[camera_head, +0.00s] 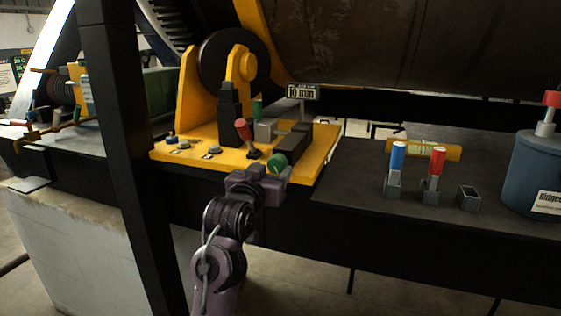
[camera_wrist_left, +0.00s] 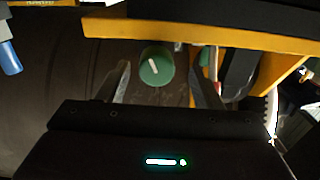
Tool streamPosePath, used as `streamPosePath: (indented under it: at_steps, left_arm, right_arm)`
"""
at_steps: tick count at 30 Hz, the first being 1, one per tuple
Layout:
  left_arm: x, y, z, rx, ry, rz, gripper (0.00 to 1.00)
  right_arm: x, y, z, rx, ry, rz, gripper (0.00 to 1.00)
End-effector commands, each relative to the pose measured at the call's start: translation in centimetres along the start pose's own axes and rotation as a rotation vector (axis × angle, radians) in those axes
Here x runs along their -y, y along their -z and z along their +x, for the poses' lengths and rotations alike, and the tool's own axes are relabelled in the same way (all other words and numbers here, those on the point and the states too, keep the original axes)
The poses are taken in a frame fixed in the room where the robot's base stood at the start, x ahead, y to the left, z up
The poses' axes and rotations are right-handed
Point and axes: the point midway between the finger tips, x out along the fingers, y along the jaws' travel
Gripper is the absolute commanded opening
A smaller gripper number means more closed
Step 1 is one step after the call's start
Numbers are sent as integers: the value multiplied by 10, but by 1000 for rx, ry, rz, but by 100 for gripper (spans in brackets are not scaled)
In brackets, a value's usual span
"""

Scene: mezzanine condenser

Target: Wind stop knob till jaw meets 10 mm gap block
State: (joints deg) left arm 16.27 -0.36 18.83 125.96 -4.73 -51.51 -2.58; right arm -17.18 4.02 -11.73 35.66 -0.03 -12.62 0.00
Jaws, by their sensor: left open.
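The green stop knob (camera_head: 277,161) is at the front edge of the yellow fixture plate (camera_head: 318,164). In the left wrist view the knob (camera_wrist_left: 156,68) shows a white pointer line and lies between my spread fingers, with a space on each side. My left gripper (camera_head: 273,172) is open in front of the knob; it does not hold it. A sign reading 10 mm (camera_head: 302,91) stands behind a grey block (camera_head: 265,131) and a dark jaw-like block (camera_head: 292,140) on the plate. I cannot tell whether these blocks touch. My right gripper is not in view.
A red-handled lever (camera_head: 243,130) stands close to the left of the knob. At right, blue (camera_head: 397,158) and red (camera_head: 435,162) handled tools stand in holders beside an empty holder (camera_head: 468,195) and a blue canister (camera_head: 533,165). A dark post (camera_head: 122,140) rises at left.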

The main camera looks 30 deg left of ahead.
Motion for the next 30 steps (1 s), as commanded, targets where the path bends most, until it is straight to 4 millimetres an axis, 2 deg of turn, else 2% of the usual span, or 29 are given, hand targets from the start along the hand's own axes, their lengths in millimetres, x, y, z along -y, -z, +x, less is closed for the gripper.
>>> streamPosePath:
  at_steps: [3, 7, 17, 20, 27, 30]
  left_arm:
    - [0, 3, 19, 0, -1, 0, 59]
    - [-1, 2, 32, -1, -2, 2, 59]
    - [-1, 1, 37, -1, -2, 4, 59]
    - [-1, 1, 37, -1, -2, 4, 49]
    - [-1, 1, 37, -1, -3, 4, 18]
    - [-1, 1, 37, 0, -3, -3, 15]
  right_arm:
    - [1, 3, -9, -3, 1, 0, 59]
    - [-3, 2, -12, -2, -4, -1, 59]
    - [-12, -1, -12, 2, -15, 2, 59]
    - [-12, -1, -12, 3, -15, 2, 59]
    - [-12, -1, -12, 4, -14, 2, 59]
    - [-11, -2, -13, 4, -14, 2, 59]
